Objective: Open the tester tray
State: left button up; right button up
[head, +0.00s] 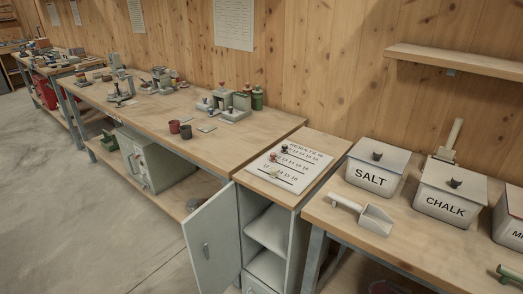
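I cannot tell for certain which thing is the tester tray. A small grey device (230,107) with several knobs or small parts stands on the long wooden bench, next to green bottles (257,97). More small grey devices (160,78) stand farther along the bench. A pale metal box (136,158) with a handle on its front stands on the shelf under the bench. Neither of my grippers is in view.
A grey cabinet with its door (211,242) swung open juts into the floor space. A results board (288,166) lies on its top. SALT (370,178) and CHALK (444,206) bins and a scoop (368,215) stand on the right bench. The floor (60,210) at left is clear.

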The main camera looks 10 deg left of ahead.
aim_at(217, 111)
jog(key=j+z, duration=0.2)
jog(key=z, duration=0.5)
jog(key=j+z, duration=0.4)
jog(key=j, duration=0.7)
jog(key=k+j+z, duration=0.1)
jog(key=j+z, duration=0.3)
jog(key=j, duration=0.7)
jog(key=k+j, duration=0.1)
jog(key=j, duration=0.55)
jog(key=k+j, duration=0.1)
jog(key=j, duration=0.55)
jog(key=i+l+u, duration=0.1)
jog(key=l, duration=0.65)
jog(key=i+l+u, duration=0.1)
jog(key=l, duration=0.6)
jog(key=i+l+u, duration=0.15)
jog(key=l, duration=0.6)
